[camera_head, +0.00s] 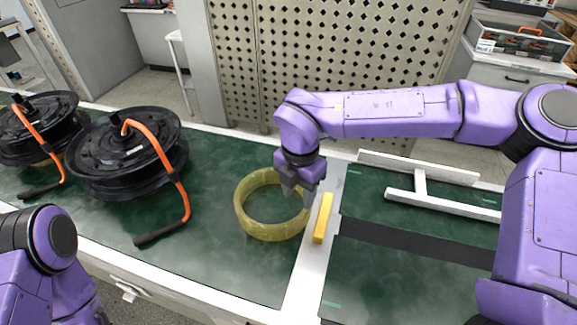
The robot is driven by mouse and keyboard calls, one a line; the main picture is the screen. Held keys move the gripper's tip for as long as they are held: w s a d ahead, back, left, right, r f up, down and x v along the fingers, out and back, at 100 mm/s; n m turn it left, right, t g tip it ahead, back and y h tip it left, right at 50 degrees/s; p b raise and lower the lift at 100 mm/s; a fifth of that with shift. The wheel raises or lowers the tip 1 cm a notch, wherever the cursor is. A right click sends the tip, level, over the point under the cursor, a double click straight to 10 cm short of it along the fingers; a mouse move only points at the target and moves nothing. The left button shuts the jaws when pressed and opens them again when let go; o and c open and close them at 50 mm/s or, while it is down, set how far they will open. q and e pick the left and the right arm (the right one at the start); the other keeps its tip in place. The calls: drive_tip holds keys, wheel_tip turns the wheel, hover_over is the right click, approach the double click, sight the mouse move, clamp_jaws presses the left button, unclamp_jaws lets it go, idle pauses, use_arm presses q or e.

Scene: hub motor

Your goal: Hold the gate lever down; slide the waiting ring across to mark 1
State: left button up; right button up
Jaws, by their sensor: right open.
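A translucent yellow ring (243,213) lies flat on the green bench top, left of a white dividing strip. My right gripper (302,200) is open and points down at the ring's right rim; its fingertips overlap the rim in the picture, and I cannot tell whether they touch it. A short yellow bar (322,218) lies on the white strip (297,290), just right of the ring and gripper; it may be the gate lever. Small pale green marks (331,304) show on the right-hand surface; their numbers are unreadable. Only part of my left arm shows at lower left; its gripper is out of view.
Two black hub motors (105,160) with orange cables (178,182) stand on the left of the bench. A white rail frame (440,203) lies at the back right. A dark band (415,243) crosses the right-hand green surface, which is otherwise mostly clear.

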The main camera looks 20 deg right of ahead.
sight(299, 216)
drive_tip(key=f, duration=0.1)
drive_tip(key=s+f, duration=0.1)
drive_tip(key=f, duration=0.1)
drive_tip(key=s+f, duration=0.1)
drive_tip(key=shift+f+p, duration=0.15)
drive_tip(key=shift+p, duration=0.2)
drive_tip(key=f, duration=0.2)
drive_tip(key=w+f, duration=0.1)
drive_tip(key=f, duration=0.2)
drive_tip(key=shift+w+f, duration=0.15)
drive_tip(key=shift+f, duration=0.2)
drive_tip(key=shift+s, duration=0.3)
drive_tip(key=shift+w, duration=0.15)
clamp_jaws()
use_arm(q)
drive_tip(key=shift+s+r, duration=0.35)
drive_tip(key=shift+r, duration=0.3)
drive_tip(key=shift+r+p, duration=0.3)
drive_tip(key=shift+p, duration=0.25)
use_arm(e)
drive_tip(key=shift+r, duration=0.3)
